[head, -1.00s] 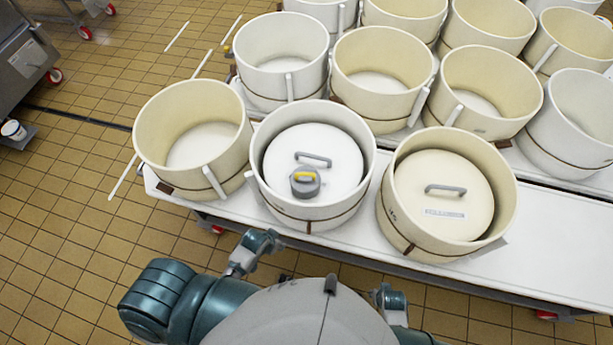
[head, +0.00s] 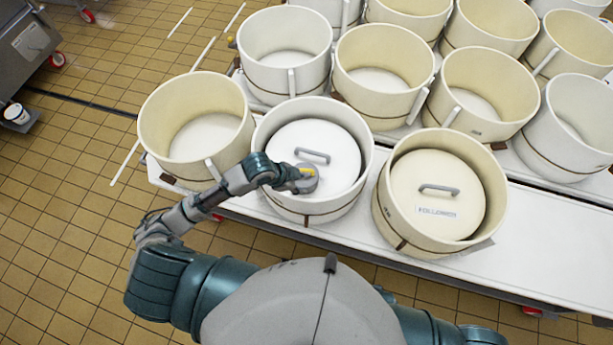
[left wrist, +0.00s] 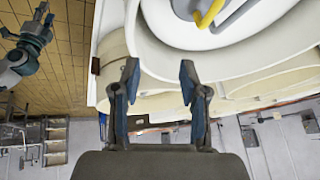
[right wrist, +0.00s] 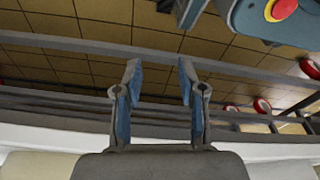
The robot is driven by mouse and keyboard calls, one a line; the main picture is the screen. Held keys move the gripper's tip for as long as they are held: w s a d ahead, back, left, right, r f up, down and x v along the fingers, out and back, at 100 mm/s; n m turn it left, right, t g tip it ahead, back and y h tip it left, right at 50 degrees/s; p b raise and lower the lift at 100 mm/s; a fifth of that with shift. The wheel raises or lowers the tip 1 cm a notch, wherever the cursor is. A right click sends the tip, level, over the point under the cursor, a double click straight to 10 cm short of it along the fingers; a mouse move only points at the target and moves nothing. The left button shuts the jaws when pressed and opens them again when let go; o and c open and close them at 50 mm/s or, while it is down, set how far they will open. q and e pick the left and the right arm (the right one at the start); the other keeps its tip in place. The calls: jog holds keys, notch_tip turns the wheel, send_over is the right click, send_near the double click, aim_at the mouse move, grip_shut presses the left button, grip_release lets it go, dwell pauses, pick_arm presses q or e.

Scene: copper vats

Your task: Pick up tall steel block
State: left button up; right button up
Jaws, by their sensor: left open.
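My right gripper (right wrist: 158,72) shows in the right wrist view, open and empty, over floor and rails.
Open cream and white vats stand close around, one at left (head: 195,120) and one with a lid at right (head: 440,195). The vat rim (head: 262,130) rises around the block. The white table (head: 490,265) has bare room at front right.

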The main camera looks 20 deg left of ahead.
aim_at(303, 170)
pick_arm(q)
jog(key=w+a+r+m, duration=0.2)
jog(key=w+a+r, duration=0.25)
jog(key=a, duration=0.35)
jog(key=shift+g+y, duration=0.3)
jog(key=shift+g, duration=0.1)
jog(key=x, duration=1.1)
jog(key=shift+w+d+f, duration=0.1)
jog(key=shift+w+d, duration=0.3)
jog(key=shift+d, duration=0.1)
jog(key=shift+w+a+f, duration=0.1)
jog(key=shift+f, duration=0.45)
jog(key=x, duration=0.4)
jog(key=shift+w+f, duration=0.15)
jog(key=shift+f, duration=0.1)
jog(key=shift+d+f, duration=0.15)
jog(key=shift+d, duration=0.3)
grip_shut()
jog(key=shift+a, duration=0.25)
pick_arm(e)
jog(key=s+d+f, duration=0.2)
jog(key=s+f, duration=0.6)
jog(key=s, duration=0.5)
jog(key=shift+f+g, duration=0.4)
